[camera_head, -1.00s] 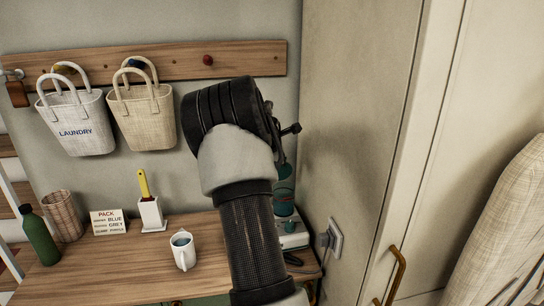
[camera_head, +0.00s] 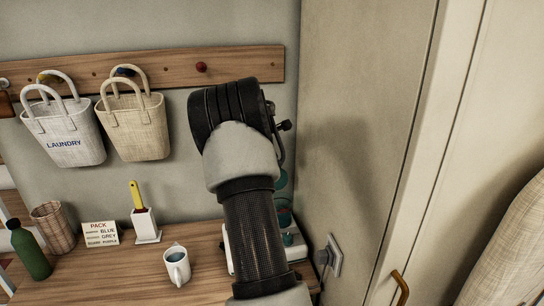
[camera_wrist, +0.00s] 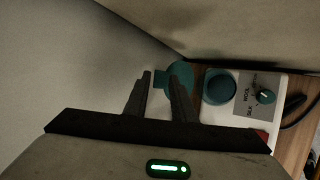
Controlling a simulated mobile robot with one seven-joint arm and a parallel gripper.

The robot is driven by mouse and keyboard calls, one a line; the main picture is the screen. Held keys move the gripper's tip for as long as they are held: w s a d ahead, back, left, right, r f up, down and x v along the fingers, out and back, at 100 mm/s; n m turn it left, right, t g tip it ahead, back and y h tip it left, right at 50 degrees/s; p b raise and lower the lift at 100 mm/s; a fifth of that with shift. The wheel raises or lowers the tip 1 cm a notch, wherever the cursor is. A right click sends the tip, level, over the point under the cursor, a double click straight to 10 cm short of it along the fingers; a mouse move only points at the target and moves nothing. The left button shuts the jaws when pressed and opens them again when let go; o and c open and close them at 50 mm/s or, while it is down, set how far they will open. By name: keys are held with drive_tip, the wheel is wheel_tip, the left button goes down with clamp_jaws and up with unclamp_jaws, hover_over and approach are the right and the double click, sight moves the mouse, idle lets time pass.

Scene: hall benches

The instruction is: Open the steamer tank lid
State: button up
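The steamer (camera_head: 292,246) stands at the right end of the wooden bench, mostly hidden behind my arm in the head view. In the wrist view its white body (camera_wrist: 243,80) carries a dark teal round part (camera_wrist: 220,87) and a teal dial beside WOOL and SILK markings. Another teal part (camera_wrist: 180,76) shows beyond my fingertips, partly covered by the right finger. I cannot tell which teal part is the tank lid, or its position. My gripper (camera_wrist: 161,76) is open, its two dark fingers apart, with no clear contact. The fingers are hidden in the head view.
A white mug (camera_head: 177,265) stands left of my arm. A brush holder (camera_head: 146,226), a card (camera_head: 100,234), a wicker basket (camera_head: 53,226) and a green bottle (camera_head: 29,250) stand farther left. Two bags hang from the peg rail (camera_head: 221,69). A tall cabinet (camera_head: 365,120) closes off the right.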

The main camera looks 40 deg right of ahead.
drive_tip(key=b+v, duration=0.1)
drive_tip(key=v, duration=1.6)
drive_tip(key=shift+a+b, duration=0.15)
drive_tip(key=shift+b, duration=0.2)
drive_tip(key=shift+r, duration=0.15)
drive_tip(key=s+a+r+m+t+y, duration=0.1)
drive_tip(key=s+a+m+y, duration=0.15)
drive_tip(key=s+a, duration=0.7)
drive_tip(key=s+a+m+t+y, duration=0.1)
drive_tip(key=s+a+m+y, duration=0.2)
drive_tip(key=a, duration=1.3)
drive_tip(key=s+a+f+m+y, duration=0.2)
drive_tip(key=s+a+f+m, duration=0.3)
drive_tip(key=s+a, duration=0.7)
drive_tip(key=shift+s+f, duration=0.15)
drive_tip(key=shift+s, duration=0.1)
